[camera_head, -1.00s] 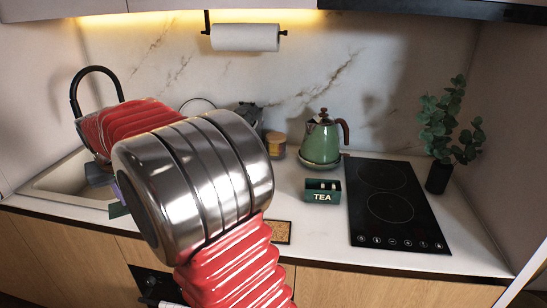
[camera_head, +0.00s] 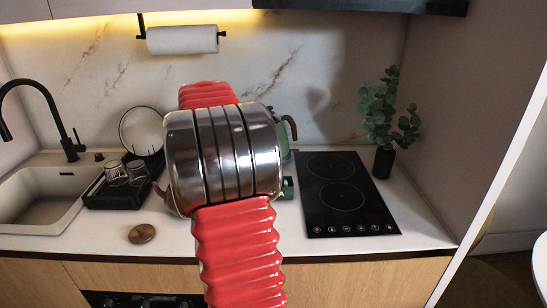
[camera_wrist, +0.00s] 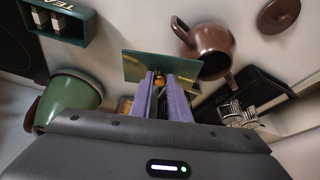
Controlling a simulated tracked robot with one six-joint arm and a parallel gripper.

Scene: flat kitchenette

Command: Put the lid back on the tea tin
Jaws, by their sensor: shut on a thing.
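The tea tin is a green open box with a "TEA" label. It shows at the upper left of the wrist view (camera_wrist: 57,24), with pale items inside. In the head view only its right part (camera_head: 288,187) shows beside my arm. My gripper (camera_wrist: 168,82) has purple fingers shut on the small knob of the green lid (camera_wrist: 150,66). The lid is a flat panel held ahead of the fingertips, to the right of the tin in the wrist view and apart from it. In the head view my arm hides the gripper and lid.
A brown teapot (camera_wrist: 205,55) is close beside the held lid. Its loose round lid (camera_head: 142,233) lies near the counter front. A green kettle (camera_wrist: 72,100) stands near the tin. A black rack with glasses (camera_head: 118,185) is left, the black hob (camera_head: 345,195) right.

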